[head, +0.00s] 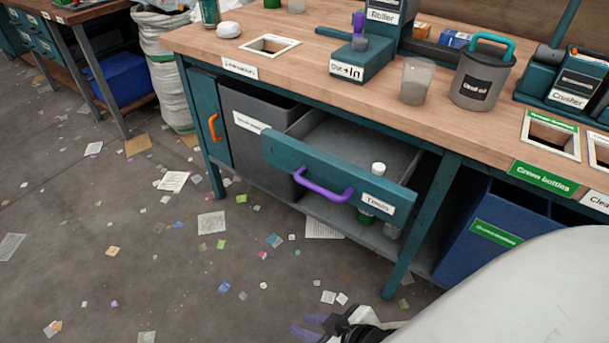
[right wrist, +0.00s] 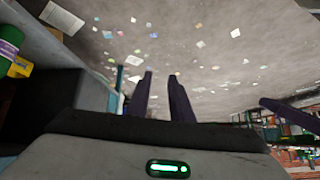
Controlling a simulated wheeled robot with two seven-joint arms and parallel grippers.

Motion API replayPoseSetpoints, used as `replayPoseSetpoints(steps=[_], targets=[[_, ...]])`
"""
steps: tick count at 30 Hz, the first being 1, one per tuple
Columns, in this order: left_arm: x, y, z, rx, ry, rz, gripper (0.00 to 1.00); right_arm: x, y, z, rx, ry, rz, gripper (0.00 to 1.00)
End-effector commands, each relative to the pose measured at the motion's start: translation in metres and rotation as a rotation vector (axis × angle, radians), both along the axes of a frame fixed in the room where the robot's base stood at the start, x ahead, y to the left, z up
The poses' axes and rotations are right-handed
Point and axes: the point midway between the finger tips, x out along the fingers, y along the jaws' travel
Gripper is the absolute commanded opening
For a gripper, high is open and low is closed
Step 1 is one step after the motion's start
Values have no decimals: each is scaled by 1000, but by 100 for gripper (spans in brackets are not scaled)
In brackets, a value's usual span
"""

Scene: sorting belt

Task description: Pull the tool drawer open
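The tool drawer (head: 285,157) has a teal front with a white "Tools" label and stands pulled out from under the workbench. Its grey inside (head: 350,140) shows and looks mostly empty. Its purple handle (head: 322,187) is on the front, with nothing holding it. My right gripper (head: 308,326) is at the bottom edge of the head view, below and apart from the handle. In the right wrist view its two dark purple fingers (right wrist: 161,75) stand apart with nothing between them. My left gripper is in neither view.
The wooden bench top (head: 240,50) carries a clear cup (head: 416,80) and a grey lidded can (head: 482,75). A teal cabinet door with an orange handle (head: 215,127) is left of the drawer. A blue bin (head: 490,232) stands right. Paper scraps litter the open floor.

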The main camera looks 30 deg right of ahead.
Motion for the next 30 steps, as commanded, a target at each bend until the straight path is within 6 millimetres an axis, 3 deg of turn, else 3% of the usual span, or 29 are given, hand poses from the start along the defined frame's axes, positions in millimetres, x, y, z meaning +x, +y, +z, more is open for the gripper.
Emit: replayPoseSetpoints(steps=[9,15,30], targets=[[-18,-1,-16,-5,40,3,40,-6,-26,16,-83,155,-17,20],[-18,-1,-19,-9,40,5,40,-9,-44,30,-101,224,-68,20],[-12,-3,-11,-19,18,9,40,61,-54,40,215,-59,-295,20]])
